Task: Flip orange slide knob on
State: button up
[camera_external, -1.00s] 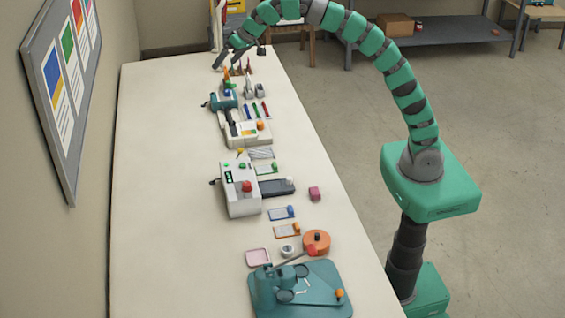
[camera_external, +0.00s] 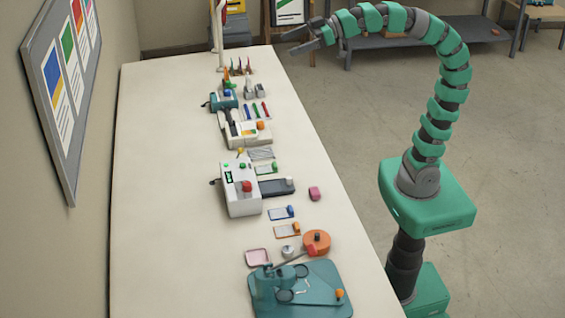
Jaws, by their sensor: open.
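A small plate with an orange frame (camera_external: 284,231) lies on the table in the lower middle, just below a similar blue plate. An orange knob (camera_external: 296,228) sits at its right end. Other orange knobs show on the white device (camera_external: 261,126) and on the teal machine (camera_external: 339,293); I cannot tell for certain which one the task names. My gripper (camera_external: 287,43) is open and empty, its fingers pointing left above the far right end of the table. It is far from all these knobs and touches nothing.
A blue plate (camera_external: 280,214) and a green plate (camera_external: 267,170) lie nearby. The table's left side (camera_external: 160,200) is clear.

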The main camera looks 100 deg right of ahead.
jog(key=shift+n+t+y, duration=0.3)
jog(key=shift+n+t, duration=0.2)
jog(key=s, duration=0.1)
jog(key=s+a, duration=0.2)
jog(key=shift+s+r+b, duration=0.35)
jog(key=shift+r, duration=0.05)
